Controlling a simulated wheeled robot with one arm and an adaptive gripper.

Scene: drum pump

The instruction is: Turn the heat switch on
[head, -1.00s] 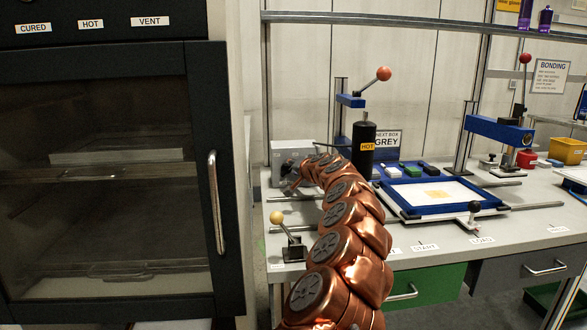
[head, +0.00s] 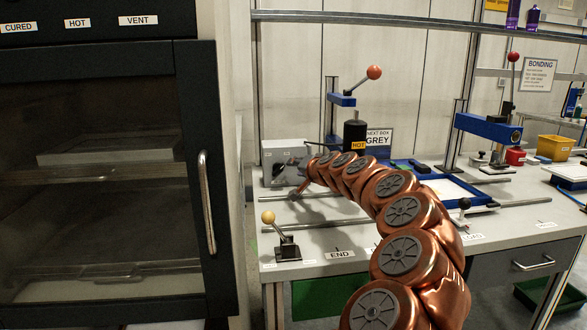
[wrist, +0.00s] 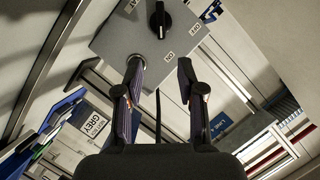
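The heat switch looks to be the black rotary knob (wrist: 160,18) on a grey box (wrist: 130,42), with a white mark on the knob. My gripper (wrist: 160,72) is open and empty. Its two fingers are spread below the knob in the wrist view, apart from it. In the head view my gripper (head: 299,185) is in front of the box, partly hidden by my arm.
A lever with a yellow ball (head: 268,217) stands at the bench's front left. A black cylinder labelled HOT (head: 354,132) and a blue press stand right of the box. A dark oven cabinet (head: 212,100) borders the left.

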